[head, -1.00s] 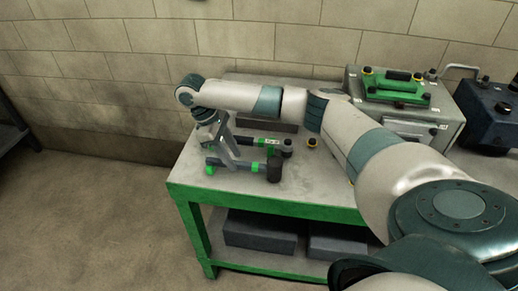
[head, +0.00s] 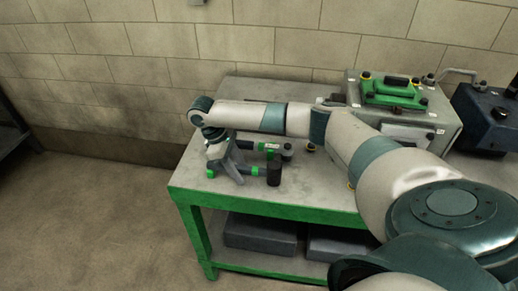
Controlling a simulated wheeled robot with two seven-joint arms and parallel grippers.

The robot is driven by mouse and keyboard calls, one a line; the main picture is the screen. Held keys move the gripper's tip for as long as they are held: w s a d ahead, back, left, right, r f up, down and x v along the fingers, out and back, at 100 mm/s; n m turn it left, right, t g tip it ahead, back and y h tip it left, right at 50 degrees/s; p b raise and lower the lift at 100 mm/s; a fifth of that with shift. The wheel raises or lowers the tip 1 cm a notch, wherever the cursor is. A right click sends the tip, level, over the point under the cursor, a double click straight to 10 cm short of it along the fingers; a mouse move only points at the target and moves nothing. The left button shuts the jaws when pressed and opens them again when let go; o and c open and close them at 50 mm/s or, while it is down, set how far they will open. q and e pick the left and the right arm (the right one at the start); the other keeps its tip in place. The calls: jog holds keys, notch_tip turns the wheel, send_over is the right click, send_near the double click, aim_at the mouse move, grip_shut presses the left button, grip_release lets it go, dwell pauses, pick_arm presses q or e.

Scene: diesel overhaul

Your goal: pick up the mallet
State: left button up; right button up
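The mallet (head: 274,173) lies on the bench near its left end. Its dark head points right, and its handle, with green parts, runs left. My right gripper (head: 238,177) reaches down from above over the handle, and one grey finger crosses in front of it. Part of the handle is hidden behind the gripper. I cannot tell whether the fingers are closed on the handle or only around it. My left gripper is out of view.
A second tool with a grey head (head: 286,149) lies just behind the mallet, partly hidden by my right arm. The green-edged bench (head: 300,204) carries a grey case with a green top (head: 391,92) at the back right. A dark blue box (head: 488,112) stands farther right.

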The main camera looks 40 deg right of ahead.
grip_shut()
dwell(1.5)
